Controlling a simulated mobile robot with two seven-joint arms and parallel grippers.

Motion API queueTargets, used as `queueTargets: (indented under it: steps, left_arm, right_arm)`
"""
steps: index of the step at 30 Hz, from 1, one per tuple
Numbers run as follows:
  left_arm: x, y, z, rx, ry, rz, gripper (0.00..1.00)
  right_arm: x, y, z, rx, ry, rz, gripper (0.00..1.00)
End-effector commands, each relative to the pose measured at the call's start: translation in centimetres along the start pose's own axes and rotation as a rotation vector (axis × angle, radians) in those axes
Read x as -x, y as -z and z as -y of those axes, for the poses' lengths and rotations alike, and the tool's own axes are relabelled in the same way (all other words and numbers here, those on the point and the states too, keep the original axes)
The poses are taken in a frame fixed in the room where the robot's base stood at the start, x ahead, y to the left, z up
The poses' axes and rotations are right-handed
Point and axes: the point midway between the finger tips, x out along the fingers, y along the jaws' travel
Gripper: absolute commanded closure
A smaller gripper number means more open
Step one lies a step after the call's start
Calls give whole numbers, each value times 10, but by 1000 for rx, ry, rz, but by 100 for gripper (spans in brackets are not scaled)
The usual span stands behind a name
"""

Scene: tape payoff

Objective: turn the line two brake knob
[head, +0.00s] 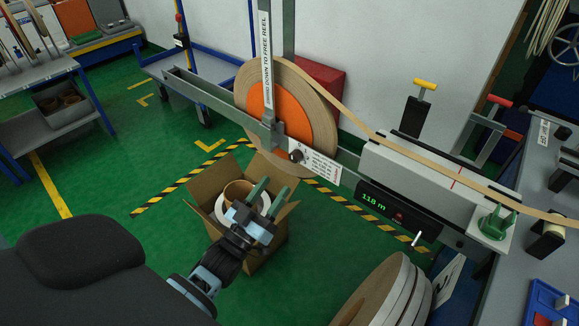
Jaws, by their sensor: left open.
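A small dark round knob (297,156) sits on the rail of the tape payoff, beside a white printed label (318,167). It is just below and right of the orange hub (284,118) of the large tan tape reel (322,108). I take it for the brake knob; the label is too small to read. My left gripper (273,189) is open, with two dark green fingers pointing up toward the rail. In the picture it is below and left of the knob, apart from it, over an open carton. My right gripper is not in view.
The open carton (208,206) holding rolls stands on the green floor under my left gripper. The white lever (266,70) marked "swing down to free reel" stands upright before the reel. A counter box (385,208) reads 118 m. Large tape rolls (385,292) stand at the bottom.

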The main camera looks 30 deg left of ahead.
Motion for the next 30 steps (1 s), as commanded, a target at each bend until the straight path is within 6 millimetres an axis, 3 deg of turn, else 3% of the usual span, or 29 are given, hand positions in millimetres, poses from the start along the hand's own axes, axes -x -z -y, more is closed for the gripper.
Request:
queueTargets:
  steps: [15, 28, 30]
  left_arm:
    - [-66, 0, 0, 0, 0, 1, 53]
    - [-76, -1, 0, 0, 0, 3, 53]
    - [-76, -1, 0, 0, 0, 3, 61]
  right_arm:
    - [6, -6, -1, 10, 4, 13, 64]
    - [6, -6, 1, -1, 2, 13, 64]
    - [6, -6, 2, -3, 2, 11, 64]
